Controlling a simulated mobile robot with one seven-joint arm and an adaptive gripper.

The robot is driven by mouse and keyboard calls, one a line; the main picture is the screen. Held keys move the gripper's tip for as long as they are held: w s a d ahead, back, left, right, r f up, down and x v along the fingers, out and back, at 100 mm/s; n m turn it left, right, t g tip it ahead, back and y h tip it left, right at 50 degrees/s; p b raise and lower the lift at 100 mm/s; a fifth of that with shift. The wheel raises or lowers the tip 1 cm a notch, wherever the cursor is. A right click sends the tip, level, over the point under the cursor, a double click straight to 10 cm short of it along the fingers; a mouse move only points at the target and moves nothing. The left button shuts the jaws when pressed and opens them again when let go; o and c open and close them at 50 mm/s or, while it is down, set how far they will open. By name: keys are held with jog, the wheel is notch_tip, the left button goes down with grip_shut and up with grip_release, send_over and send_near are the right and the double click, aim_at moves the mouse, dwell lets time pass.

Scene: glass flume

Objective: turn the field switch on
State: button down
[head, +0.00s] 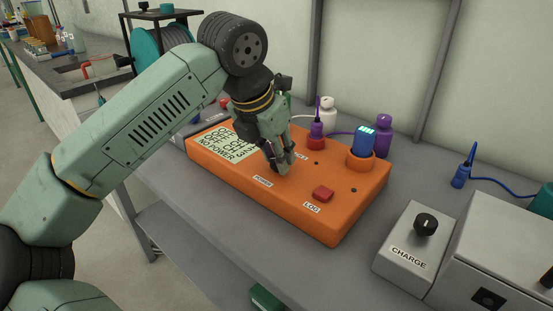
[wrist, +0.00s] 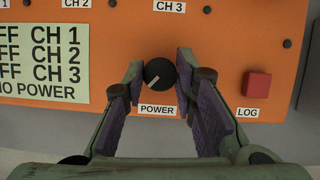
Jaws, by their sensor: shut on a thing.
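An orange box (head: 300,210) sits on the grey bench. My gripper (head: 279,165) reaches down to its top from the left. In the wrist view my gripper (wrist: 160,72) has one finger on each side of a round black knob (wrist: 159,73) above the label POWER, and is shut on it. The knob's white mark points to the lower left. In the head view the fingers hide the knob. The box's display (wrist: 40,62) reads OFF for CH 1, CH 2 and CH 3, with NO POWER below. I see no label reading FIELD.
A red LOG button (wrist: 257,85) is right of the knob. A blue device (head: 364,140) and a purple plug (head: 317,130) stand on the box's back part. A grey CHARGE box (head: 405,262) with a black knob (head: 426,223) stands to the right, beside free bench.

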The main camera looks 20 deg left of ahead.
jog(key=m+h, duration=0.1)
jog(key=m, duration=0.1)
jog(key=m+g+h, duration=0.1)
jog(key=m, duration=0.2)
jog(key=shift+w+m, duration=0.1)
jog(key=shift+m, duration=0.2)
jog(key=shift+a+m+g+h+p, duration=0.1)
jog(key=shift+m+g+h+p, duration=0.2)
jog(key=shift+m, duration=0.75)
jog(key=shift+a+m+g+h+p, duration=0.1)
jog(key=shift+m+g+h+p, duration=0.25)
jog(key=shift+m, duration=0.7)
jog(key=c, duration=1.3)
grip_release()
jog(key=shift+r+y, duration=0.1)
jog(key=shift+y, duration=0.15)
jog(key=v, duration=1.2)
jog(key=shift+w, duration=0.15)
